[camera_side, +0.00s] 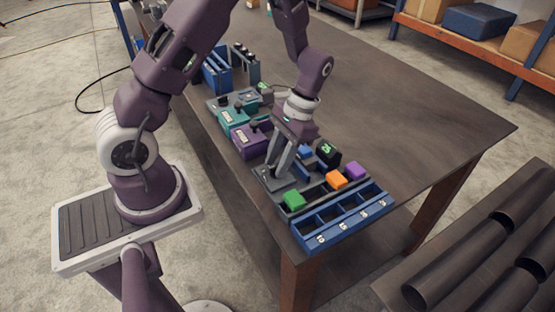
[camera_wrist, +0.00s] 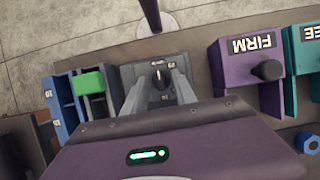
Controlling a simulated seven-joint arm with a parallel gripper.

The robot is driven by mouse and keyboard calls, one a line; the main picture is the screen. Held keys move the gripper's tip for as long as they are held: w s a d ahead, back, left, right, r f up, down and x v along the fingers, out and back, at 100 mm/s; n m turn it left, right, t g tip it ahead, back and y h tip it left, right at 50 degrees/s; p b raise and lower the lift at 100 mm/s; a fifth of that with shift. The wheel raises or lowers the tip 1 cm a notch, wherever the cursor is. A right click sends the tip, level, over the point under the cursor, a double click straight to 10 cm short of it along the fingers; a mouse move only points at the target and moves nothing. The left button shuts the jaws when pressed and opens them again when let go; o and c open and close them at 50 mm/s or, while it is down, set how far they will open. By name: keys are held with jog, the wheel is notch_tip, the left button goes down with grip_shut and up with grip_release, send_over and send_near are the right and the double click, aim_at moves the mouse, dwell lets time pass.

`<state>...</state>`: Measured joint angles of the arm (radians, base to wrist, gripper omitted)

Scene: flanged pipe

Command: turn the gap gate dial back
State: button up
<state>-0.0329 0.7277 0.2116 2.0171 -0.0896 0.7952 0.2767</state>
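The gap gate dial is a small dark knob (camera_wrist: 160,76) on a grey panel (camera_wrist: 150,67) with small markings along its far edge, seen in the wrist view. In the side view the grey panel (camera_side: 268,180) sits near the table's front left edge, and the knob is hidden by the fingers. My gripper (camera_wrist: 161,78) points down at the panel with one finger on each side of the knob. A gap shows between each finger and the knob, so it looks open. It also shows in the side view (camera_side: 277,172).
A purple FIRM box (camera_wrist: 250,62) with a dark knob stands beside the panel, then a teal box (camera_wrist: 304,60). A dark display (camera_side: 327,151) shows green digits. The table's right side is clear.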

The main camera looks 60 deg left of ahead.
jog(key=v, duration=0.7)
jog(key=s+d+r+t, duration=0.2)
jog(key=s+r+t, duration=0.1)
jog(key=r, duration=0.4)
jog(key=s+d+r+t, duration=0.2)
jog(key=s+d+r, duration=0.15)
jog(key=r, duration=0.35)
jog(key=s+d+r+t, duration=0.1)
jog(key=s+r+t, duration=0.2)
jog(key=s, duration=0.6)
jog(key=shift+s+r+t, duration=0.2)
jog(key=shift+t, duration=0.8)
